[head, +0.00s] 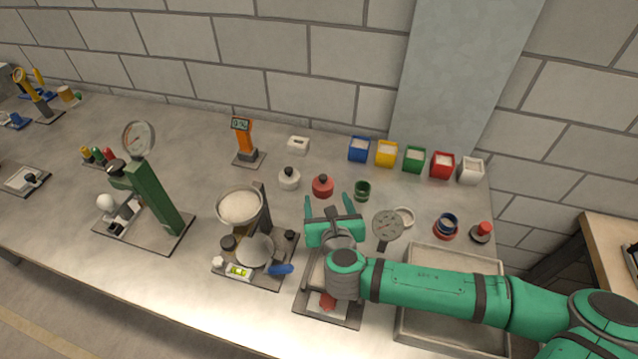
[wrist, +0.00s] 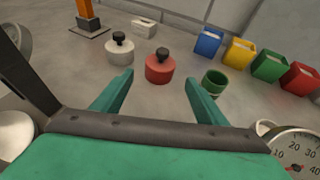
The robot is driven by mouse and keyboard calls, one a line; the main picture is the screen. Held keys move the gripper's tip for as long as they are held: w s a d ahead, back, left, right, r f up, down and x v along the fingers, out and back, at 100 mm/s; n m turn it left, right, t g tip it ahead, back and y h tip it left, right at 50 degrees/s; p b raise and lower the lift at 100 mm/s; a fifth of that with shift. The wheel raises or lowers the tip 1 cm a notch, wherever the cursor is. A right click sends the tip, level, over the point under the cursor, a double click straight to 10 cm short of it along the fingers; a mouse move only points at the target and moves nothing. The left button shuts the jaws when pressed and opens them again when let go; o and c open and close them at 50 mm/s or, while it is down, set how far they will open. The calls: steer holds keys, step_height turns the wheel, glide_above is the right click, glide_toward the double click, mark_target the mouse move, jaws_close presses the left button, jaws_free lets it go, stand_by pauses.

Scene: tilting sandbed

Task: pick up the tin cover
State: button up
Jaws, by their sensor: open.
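Two squat round pieces with black knobs stand on the bench, one red and one white; I cannot tell from looks alone which is the tin cover. The red one (head: 322,188) stands just beyond my gripper (head: 328,202). In the wrist view the red one (wrist: 160,70) lies ahead, between the lines of the two fingertips (wrist: 159,82). The white one (head: 289,180) stands to its left, also in the wrist view (wrist: 118,54). A small open green tin (head: 362,191) stands right of the red piece, near the right finger (wrist: 215,82). My gripper is open and empty.
A row of coloured boxes (head: 386,154) stands behind on the right. A dial gauge (head: 387,226) is close to the gripper's right. A stand with a white bowl (head: 240,207) is on the left. A small white block (head: 298,144) sits behind; bare bench lies around it.

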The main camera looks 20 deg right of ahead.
mark_target(324, 191)
steer(key=shift+x, duration=3.9)
steer(key=shift+w+r, duration=0.1)
steer(key=shift+c, duration=0.7)
steer(key=c, duration=0.9)
